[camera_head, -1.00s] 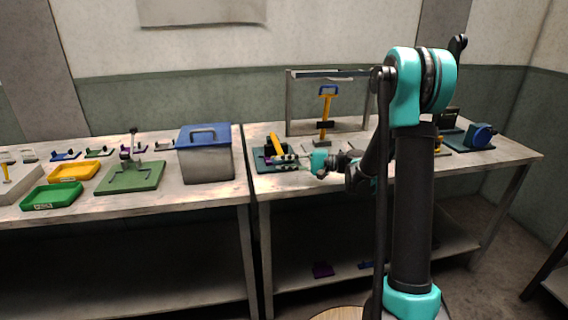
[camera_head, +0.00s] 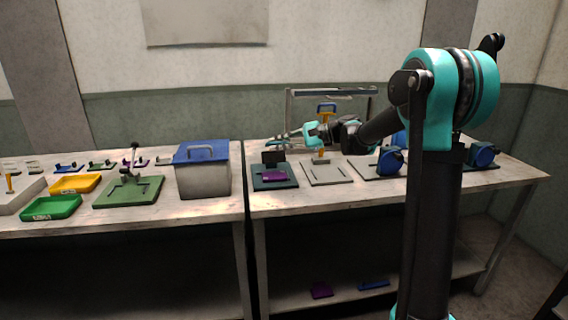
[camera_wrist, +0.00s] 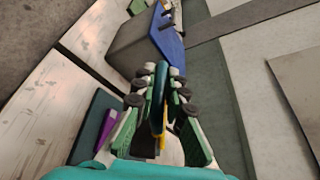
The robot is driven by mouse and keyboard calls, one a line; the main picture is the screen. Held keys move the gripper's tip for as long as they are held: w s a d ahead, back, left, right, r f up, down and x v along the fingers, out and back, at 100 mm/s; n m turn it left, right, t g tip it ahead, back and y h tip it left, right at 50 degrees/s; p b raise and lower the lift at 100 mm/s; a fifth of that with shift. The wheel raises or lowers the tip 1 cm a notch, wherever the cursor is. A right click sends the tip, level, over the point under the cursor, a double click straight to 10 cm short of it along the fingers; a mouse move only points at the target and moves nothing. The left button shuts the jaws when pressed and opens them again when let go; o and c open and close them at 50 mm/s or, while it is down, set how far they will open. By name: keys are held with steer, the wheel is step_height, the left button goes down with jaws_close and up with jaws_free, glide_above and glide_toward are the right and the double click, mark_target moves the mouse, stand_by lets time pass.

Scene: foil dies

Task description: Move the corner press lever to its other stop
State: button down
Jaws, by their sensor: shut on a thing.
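The corner press has a dark green base (camera_head: 262,186) with a purple piece (camera_head: 274,176) and a black block (camera_head: 274,157), just right of the blue-lidded box. My gripper (camera_head: 278,138) is above it, pointing left. In the wrist view my gripper (camera_wrist: 158,90) is shut on a dark blue handle (camera_wrist: 158,98). A yellow lever part (camera_wrist: 163,142) shows below the handle. In the head view the held lever is largely hidden by the fingers, so its exact angle is unclear.
The grey box with a blue lid (camera_head: 203,170) stands left of the press. Blue-wheeled devices (camera_head: 388,162) stand farther right.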

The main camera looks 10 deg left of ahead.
steer(key=w+a+r+m+g, duration=0.1)
steer(key=w+a+r+m, duration=0.1)
steer(key=w+r, duration=0.4)
steer(key=w+a+r+m+g+h, duration=0.1)
steer(key=w+a+r+m+g, duration=0.1)
steer(key=w+r, duration=0.4)
steer(key=shift+w+a+r+m+h, duration=0.3)
steer(key=shift+w+a+m, duration=0.2)
steer(key=shift+w, duration=2.2)
steer(key=shift+r, duration=0.1)
steer(key=c, duration=1.6)
jaws_free()
steer(key=shift+w, duration=0.1)
steer(key=shift+o, duration=0.2)
steer(key=v, duration=1.2)
